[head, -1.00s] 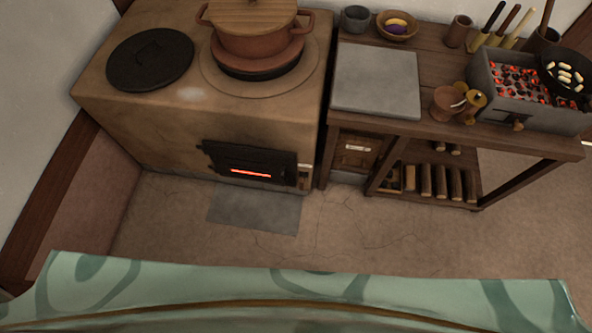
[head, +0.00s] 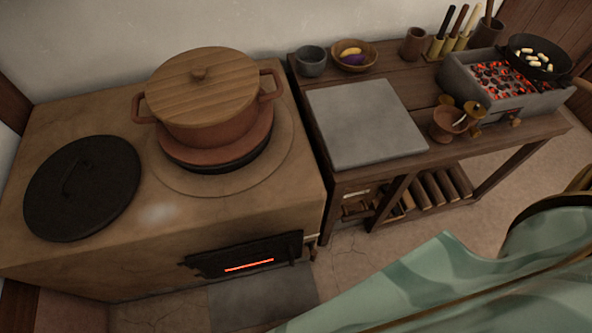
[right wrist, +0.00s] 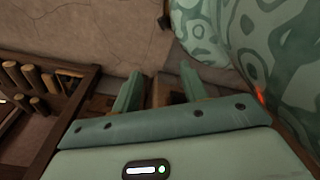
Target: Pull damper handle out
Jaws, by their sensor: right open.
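A small wooden knob (head: 515,122) sticks out from the front of the grey charcoal grill (head: 492,108) at the right of the head view. It looks like the damper handle. It is small here, and I cannot tell how far out it stands. My right gripper (right wrist: 160,88) shows in the right wrist view, with its green fingers apart and nothing held between them. It is low over the floor, near the shelf of logs, and away from the knob. My left gripper is not in view.
The clay stove (head: 150,258) fills the left, with a lidded pot (head: 205,115) and a glowing firebox door (head: 245,258).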

